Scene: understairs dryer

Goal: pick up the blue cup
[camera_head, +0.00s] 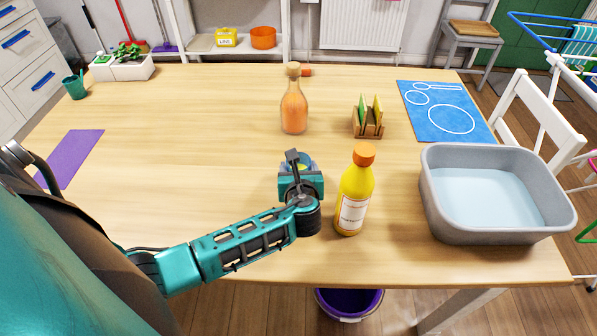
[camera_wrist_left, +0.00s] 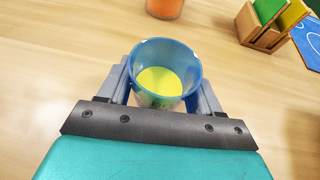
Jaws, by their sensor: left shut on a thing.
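The blue cup (camera_wrist_left: 166,60) stands between the two fingers of my left gripper (camera_wrist_left: 164,90) in the left wrist view, with yellow showing inside it. The fingers touch it on both sides, and the gripper is shut on it. In the head view my left gripper (camera_head: 299,170) is over the middle of the table, left of the yellow bottle. Only a bit of the cup (camera_head: 305,162) shows there, the rest hidden by my gripper. I cannot tell whether the cup is touching the table. My right gripper is not in view.
A yellow bottle with an orange cap (camera_head: 353,195) stands close to the right of my left gripper. An orange bottle (camera_head: 294,104) and a wooden rack (camera_head: 368,121) stand behind. A grey water basin (camera_head: 437,205) is at the right. The table's left middle is clear.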

